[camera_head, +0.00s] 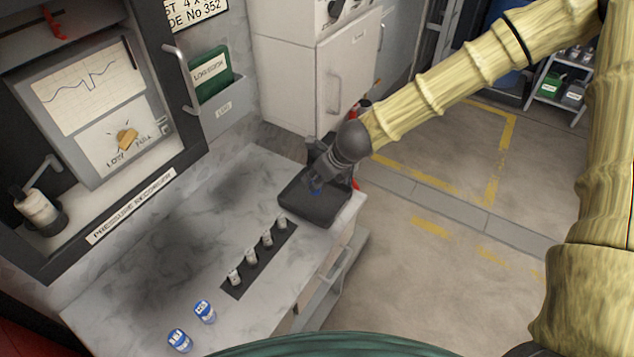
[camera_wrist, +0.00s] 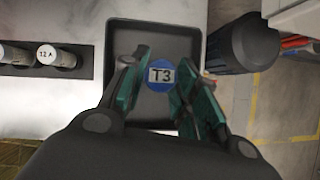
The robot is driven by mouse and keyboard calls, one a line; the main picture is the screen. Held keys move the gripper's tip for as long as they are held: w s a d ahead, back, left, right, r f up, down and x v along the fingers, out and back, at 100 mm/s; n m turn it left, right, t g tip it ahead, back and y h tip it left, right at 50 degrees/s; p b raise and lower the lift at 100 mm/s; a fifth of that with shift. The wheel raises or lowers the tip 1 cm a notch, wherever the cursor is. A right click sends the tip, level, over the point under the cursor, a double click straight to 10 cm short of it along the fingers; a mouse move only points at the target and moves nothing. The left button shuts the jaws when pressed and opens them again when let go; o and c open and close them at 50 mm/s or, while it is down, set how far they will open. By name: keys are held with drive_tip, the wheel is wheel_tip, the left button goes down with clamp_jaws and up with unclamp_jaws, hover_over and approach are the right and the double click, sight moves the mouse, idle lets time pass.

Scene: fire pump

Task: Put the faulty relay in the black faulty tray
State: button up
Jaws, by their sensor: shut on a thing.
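A relay with a round blue top marked T3 (camera_wrist: 160,75) is between the fingers of my gripper (camera_wrist: 163,82). In the head view my gripper (camera_head: 318,182) is over the black tray (camera_head: 312,214) at the far right corner of the bench, and a bit of blue shows at its tips. The wrist view shows the relay inside the outline of the tray (camera_wrist: 130,32). I cannot tell whether the relay touches the tray floor. My fingers hide part of its sides.
Several grey cylinders (camera_head: 251,256) stand on a black strip (camera_head: 232,288) near the tray. Two blue-topped relays (camera_head: 205,310) (camera_head: 179,340) stand at the bench's near end. A pressure recorder (camera_head: 100,110) is at left. A dark cylinder (camera_wrist: 243,45) is right of the tray in the wrist view.

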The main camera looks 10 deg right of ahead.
sight(318, 192)
drive_tip(key=shift+f+p, duration=0.35)
drive_tip(key=shift+f, duration=1.25)
drive_tip(key=shift+f, duration=0.2)
drive_tip(key=o, duration=1)
drive_tip(key=shift+r, duration=0.3)
drive_tip(key=shift+s+d+r, duration=0.1)
drive_tip(key=shift+s+r, duration=0.05)
drive_tip(key=shift+r, duration=0.1)
drive_tip(key=shift+b+v, duration=0.4)
drive_tip(key=shift+v, duration=5.2)
